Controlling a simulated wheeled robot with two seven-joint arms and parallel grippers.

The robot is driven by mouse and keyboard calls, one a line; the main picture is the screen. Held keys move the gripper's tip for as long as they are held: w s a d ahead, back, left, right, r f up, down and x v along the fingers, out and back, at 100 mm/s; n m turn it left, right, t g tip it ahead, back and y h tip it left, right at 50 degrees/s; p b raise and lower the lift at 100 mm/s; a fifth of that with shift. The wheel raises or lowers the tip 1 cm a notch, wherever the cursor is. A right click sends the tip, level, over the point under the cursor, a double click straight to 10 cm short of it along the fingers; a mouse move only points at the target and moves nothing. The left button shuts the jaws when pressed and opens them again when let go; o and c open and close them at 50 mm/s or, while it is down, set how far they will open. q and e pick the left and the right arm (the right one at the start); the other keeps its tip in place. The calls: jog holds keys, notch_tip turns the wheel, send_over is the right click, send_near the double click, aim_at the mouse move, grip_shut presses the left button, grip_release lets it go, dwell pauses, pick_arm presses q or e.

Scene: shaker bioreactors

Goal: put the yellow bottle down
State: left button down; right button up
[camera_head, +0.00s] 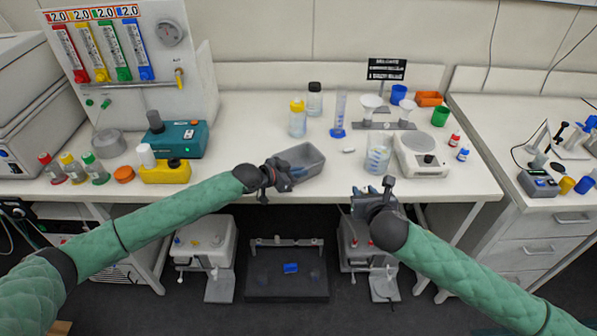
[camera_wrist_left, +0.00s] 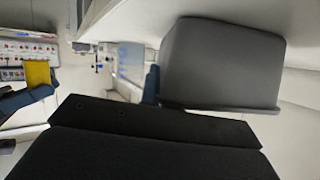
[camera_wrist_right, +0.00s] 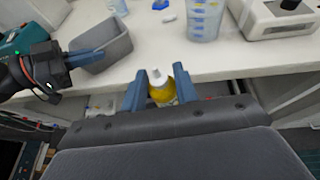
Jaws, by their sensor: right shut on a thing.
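The yellow bottle (camera_wrist_right: 165,88), with a white cap, is between the two blue fingers of my right gripper (camera_wrist_right: 160,92), which is shut on it. Its yellow side also shows in the left wrist view (camera_wrist_left: 38,75). In the head view my right gripper (camera_head: 374,192) is just in front of the table's front edge, and the bottle is hard to make out there. My left gripper (camera_head: 284,174) is at the grey bin (camera_head: 304,158), with a blue finger close to its wall. Whether the left fingers are open or shut is not clear.
The white table (camera_head: 240,190) has a bare strip along its front. A yellow-capped bottle (camera_head: 298,118), a beaker (camera_head: 378,154) and a scale (camera_head: 420,155) stand behind the grippers. A black platform (camera_head: 287,275) is on the floor below.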

jog(key=w+a+r+n+y, duration=0.3)
jog(key=w+a+r, duration=0.2)
jog(key=w+a, duration=0.15)
notch_tip(320, 180, up, 3)
jog(key=n+g+y, duration=0.9)
jog(key=n+g, duration=0.6)
send_over(290, 158)
jog(key=s, duration=0.6)
jog(key=f, duration=1)
jog(key=shift+w+d, duration=0.2)
dwell(1.3)
jog(key=shift+f, duration=0.65)
